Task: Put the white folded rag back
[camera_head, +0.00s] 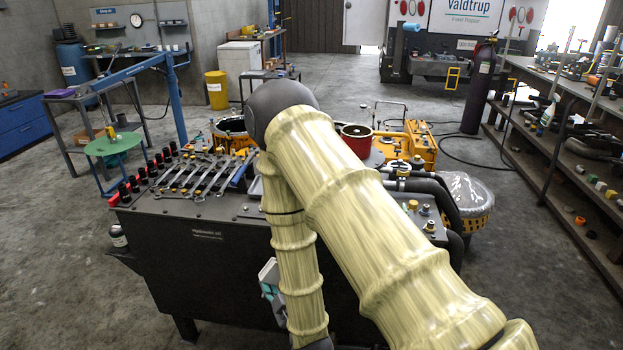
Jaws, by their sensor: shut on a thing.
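My arm (370,220) rises from the bottom right to its elbow and comes back down in front of the workbench. Its lower link runs out at the bottom edge, and my gripper is out of the picture. I cannot make out a white folded rag. A small pale and teal thing (268,276) shows at the bench front, left of my lower link and partly covered by it. I cannot tell what it is.
The dark workbench (190,255) carries wrenches (205,175), a row of black sockets (152,170) and fittings. A green round stand (112,145) is to the left. Shelves (560,140) line the right. Floor is open to the left and right of the bench.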

